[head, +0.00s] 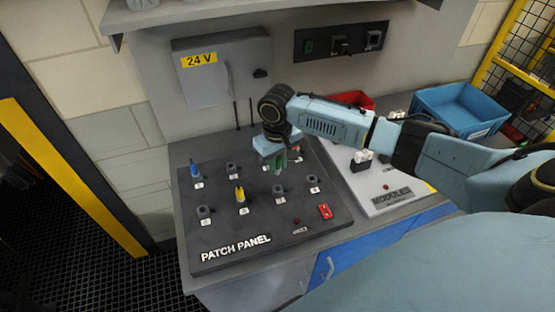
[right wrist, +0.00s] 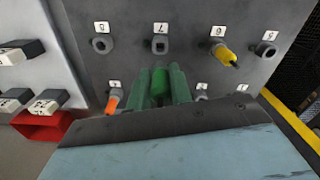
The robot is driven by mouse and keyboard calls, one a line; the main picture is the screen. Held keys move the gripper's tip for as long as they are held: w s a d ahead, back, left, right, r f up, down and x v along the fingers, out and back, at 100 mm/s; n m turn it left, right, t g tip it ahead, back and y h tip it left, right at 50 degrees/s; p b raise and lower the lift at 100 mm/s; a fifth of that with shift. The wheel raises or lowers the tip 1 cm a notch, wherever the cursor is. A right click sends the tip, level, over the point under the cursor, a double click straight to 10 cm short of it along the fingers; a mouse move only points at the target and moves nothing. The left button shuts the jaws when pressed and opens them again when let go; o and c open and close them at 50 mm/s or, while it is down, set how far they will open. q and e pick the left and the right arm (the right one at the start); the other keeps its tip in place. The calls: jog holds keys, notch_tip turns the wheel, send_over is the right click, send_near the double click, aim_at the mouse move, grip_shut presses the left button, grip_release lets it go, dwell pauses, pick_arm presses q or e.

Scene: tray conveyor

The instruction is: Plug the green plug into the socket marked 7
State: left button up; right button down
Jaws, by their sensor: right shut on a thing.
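My right gripper (head: 277,163) is shut on the green plug and holds it over the patch panel (head: 225,245). In the right wrist view the green plug (right wrist: 160,84) sits between two green fingers (right wrist: 160,96). Socket 7 (right wrist: 160,45) is empty, marked by a white label above it in that view. It also shows in the head view (head: 279,191), in the front row. The plug shows apart from socket 7, toward the back row. Its exact height above the panel is hard to tell. My left gripper is not in view.
A yellow plug (right wrist: 225,55) stands in socket 6 beside socket 7. Socket 8 (right wrist: 102,44) and socket 5 (right wrist: 266,50) are empty. A blue plug (head: 195,170) and an orange plug (right wrist: 113,101) stand in the back row. A red switch (head: 325,211) is at front right.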

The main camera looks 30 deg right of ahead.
aim_at(278, 170)
jog(key=shift+s, duration=0.1)
jog(key=shift+f+b, duration=0.3)
jog(key=shift+f, duration=0.3)
jog(key=shift+f+b, duration=0.9)
jog(key=shift+f, duration=1.35)
jog(key=shift+p, duration=0.55)
jog(key=shift+p, duration=0.4)
jog(key=shift+p, duration=0.3)
